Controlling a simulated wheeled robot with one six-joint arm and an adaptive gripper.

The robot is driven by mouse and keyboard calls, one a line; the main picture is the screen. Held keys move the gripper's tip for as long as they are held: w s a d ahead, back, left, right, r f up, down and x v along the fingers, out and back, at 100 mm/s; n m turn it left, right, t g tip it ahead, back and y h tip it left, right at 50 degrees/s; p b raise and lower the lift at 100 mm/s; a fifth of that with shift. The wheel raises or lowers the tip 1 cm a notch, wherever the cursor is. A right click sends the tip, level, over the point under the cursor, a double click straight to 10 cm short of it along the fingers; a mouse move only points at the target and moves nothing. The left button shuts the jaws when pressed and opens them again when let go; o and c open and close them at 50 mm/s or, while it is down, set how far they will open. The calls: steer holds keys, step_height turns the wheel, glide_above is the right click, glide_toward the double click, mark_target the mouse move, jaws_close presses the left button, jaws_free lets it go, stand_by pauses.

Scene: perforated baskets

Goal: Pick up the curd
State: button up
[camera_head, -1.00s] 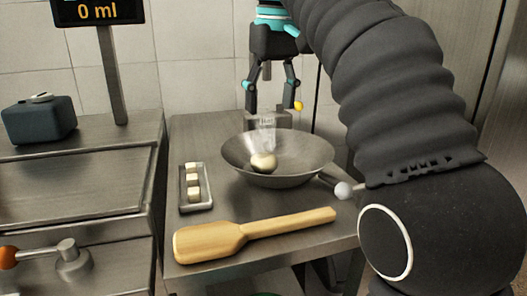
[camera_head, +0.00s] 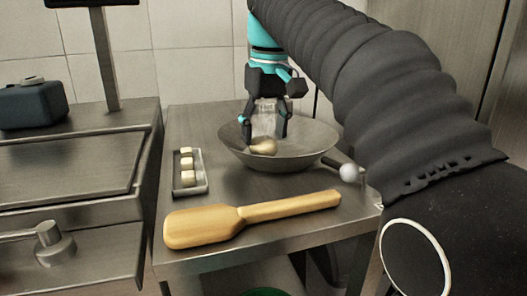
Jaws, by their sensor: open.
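A cream-coloured rounded lump (camera_head: 263,147), which looks like the curd, lies inside a wide metal pan (camera_head: 312,150) on the steel table. My gripper (camera_head: 265,137) points down into the pan, with its open fingers around or just above the lump. I cannot tell whether either finger touches it. A pale translucent shape shows between the fingers, too unclear to name. Several cream cubes (camera_head: 187,165) sit in a small metal tray (camera_head: 203,185) left of the pan.
A wooden paddle (camera_head: 205,226) lies along the table's front, below the pan. A steel counter (camera_head: 80,163) with a dark box (camera_head: 33,106) stands on the left.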

mark_target(264, 137)
steer(key=shift+w+a+f+b, duration=0.1)
steer(key=shift+w+f+b, duration=0.05)
steer(key=shift+f, duration=0.6)
steer(key=shift+w+f+b, duration=0.1)
steer(key=shift+f+b, duration=0.05)
steer(key=shift+f, duration=0.6)
steer(key=c, duration=0.8)
steer(key=shift+r, duration=0.15)
steer(key=shift+r+p, duration=0.3)
steer(key=shift+r, duration=0.3)
steer(key=r, duration=0.2)
steer(key=r+p, duration=0.1)
steer(key=shift+s+d+r, duration=0.2)
steer(key=shift+s+d, duration=0.05)
steer(key=shift+s, duration=0.05)
steer(key=s+d+r, duration=0.2)
steer(key=s, duration=0.1)
steer(key=s+d+r, duration=0.4)
steer(key=s, duration=0.1)
steer(key=shift+s+d+r+p, duration=0.1)
steer(key=shift+s+d+p, duration=0.2)
steer(key=shift+d+p, duration=0.1)
